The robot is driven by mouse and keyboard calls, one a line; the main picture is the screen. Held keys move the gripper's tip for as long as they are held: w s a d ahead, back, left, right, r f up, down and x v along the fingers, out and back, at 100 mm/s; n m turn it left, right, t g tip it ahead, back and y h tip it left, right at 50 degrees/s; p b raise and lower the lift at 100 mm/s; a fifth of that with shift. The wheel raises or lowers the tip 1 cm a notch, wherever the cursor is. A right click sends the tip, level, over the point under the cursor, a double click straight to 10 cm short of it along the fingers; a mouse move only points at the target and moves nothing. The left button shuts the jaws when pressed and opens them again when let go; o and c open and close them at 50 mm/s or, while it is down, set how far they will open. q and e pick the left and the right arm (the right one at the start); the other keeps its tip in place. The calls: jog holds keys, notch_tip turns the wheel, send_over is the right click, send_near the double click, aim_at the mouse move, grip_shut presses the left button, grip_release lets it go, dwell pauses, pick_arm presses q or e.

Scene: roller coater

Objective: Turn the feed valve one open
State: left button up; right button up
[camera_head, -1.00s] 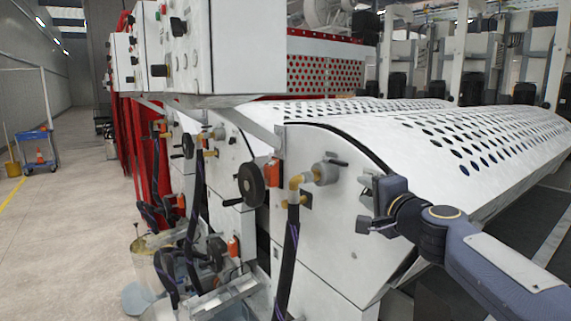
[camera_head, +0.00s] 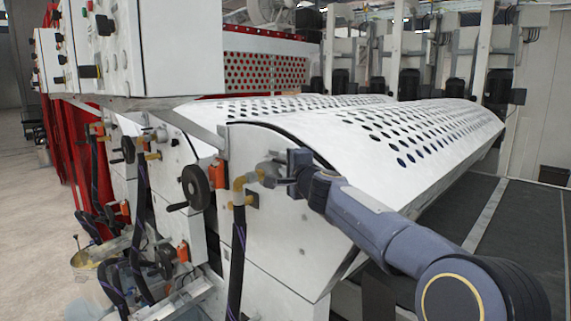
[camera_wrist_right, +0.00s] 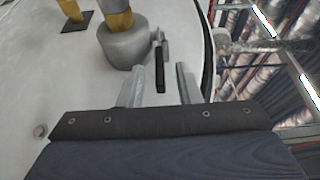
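The feed valve is a grey round body (camera_head: 268,172) on a brass elbow at the white machine's end panel. It also shows in the wrist view as a grey cylinder (camera_wrist_right: 123,45) with a thin dark lever handle (camera_wrist_right: 162,72). My right gripper (camera_head: 279,182) is right at the valve in the head view and hides part of the handle. In the wrist view the two fingers of my right gripper (camera_wrist_right: 162,86) stand apart, with the lever's end between their tips and a gap on both sides. My left gripper is not in view.
A black handwheel (camera_head: 195,187) and an orange-red box (camera_head: 217,173) sit left of the valve. A black hose (camera_head: 237,255) hangs below the brass elbow (camera_head: 240,184). A perforated white cover (camera_head: 390,135) rises behind my right arm. Open floor (camera_head: 30,220) lies at the left.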

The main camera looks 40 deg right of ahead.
jog(key=shift+c, duration=0.3)
grip_shut()
jog(key=shift+a, duration=0.1)
